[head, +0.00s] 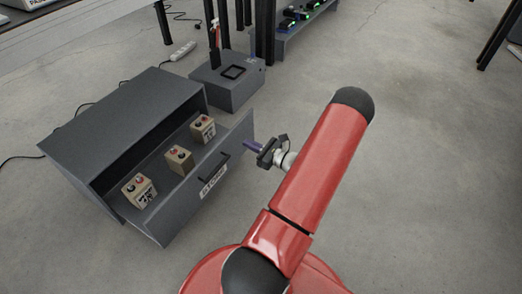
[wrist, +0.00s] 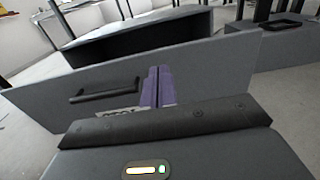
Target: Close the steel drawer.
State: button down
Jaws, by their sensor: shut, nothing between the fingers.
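The steel drawer (head: 205,187) is a dark grey drawer pulled out from its grey cabinet (head: 130,112). Its front panel has a dark bar handle and a white label. Several small boxes with red and black knobs sit in a row inside it. My gripper (head: 250,146) is at the right end of the drawer front, on its outer side. In the wrist view, the purple fingers (wrist: 158,86) are closed together, empty, and point at the drawer front (wrist: 205,68), right of the handle (wrist: 105,90). I cannot tell whether they touch the panel.
A smaller grey box (head: 227,85) with a dark square on top stands behind the cabinet's right side. A low shelf (head: 290,30) with green-lit devices is farther back. A white power strip (head: 183,50) and cables lie on the floor. The concrete floor to the right is clear.

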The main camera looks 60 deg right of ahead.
aim_at(229, 135)
jog(key=w, duration=0.6)
jog(key=shift+w+a, duration=0.25)
